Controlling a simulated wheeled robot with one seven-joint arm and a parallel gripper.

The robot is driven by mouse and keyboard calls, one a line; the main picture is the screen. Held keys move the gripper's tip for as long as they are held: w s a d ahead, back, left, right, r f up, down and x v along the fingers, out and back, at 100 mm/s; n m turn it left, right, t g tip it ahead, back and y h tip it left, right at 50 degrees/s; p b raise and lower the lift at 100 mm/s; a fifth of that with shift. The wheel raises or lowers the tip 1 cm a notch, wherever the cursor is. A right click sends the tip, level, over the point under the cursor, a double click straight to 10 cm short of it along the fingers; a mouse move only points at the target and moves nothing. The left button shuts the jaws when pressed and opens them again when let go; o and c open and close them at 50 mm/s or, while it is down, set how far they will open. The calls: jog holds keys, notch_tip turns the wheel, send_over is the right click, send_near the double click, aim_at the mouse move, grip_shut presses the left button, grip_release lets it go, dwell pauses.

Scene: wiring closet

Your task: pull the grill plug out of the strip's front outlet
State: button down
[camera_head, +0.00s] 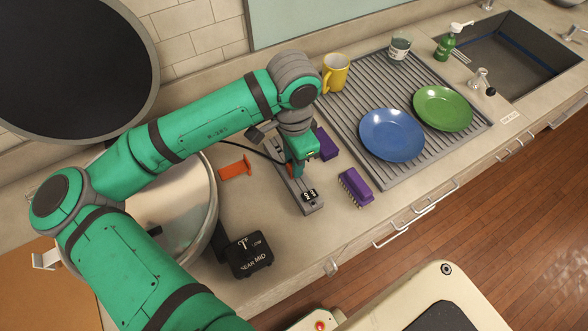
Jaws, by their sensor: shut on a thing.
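The grey power strip (309,207) lies on the counter, its near end showing with black fittings and white marks. My green gripper (295,172) points down over the strip, shut on what seems to be the grill plug. The arm's end hides most of the plug, so I cannot tell how far it sits in the outlet. A black cord (252,148) runs from the left toward the gripper. A round silver vessel (205,205), perhaps the grill, stands left of the strip, partly behind my arm, with a large dark disc (75,65) above it.
An orange piece (236,168) and a black box (249,255) are left.

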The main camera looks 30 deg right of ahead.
jog(key=shift+r, duration=0.5)
jog(key=shift+r, duration=2.35)
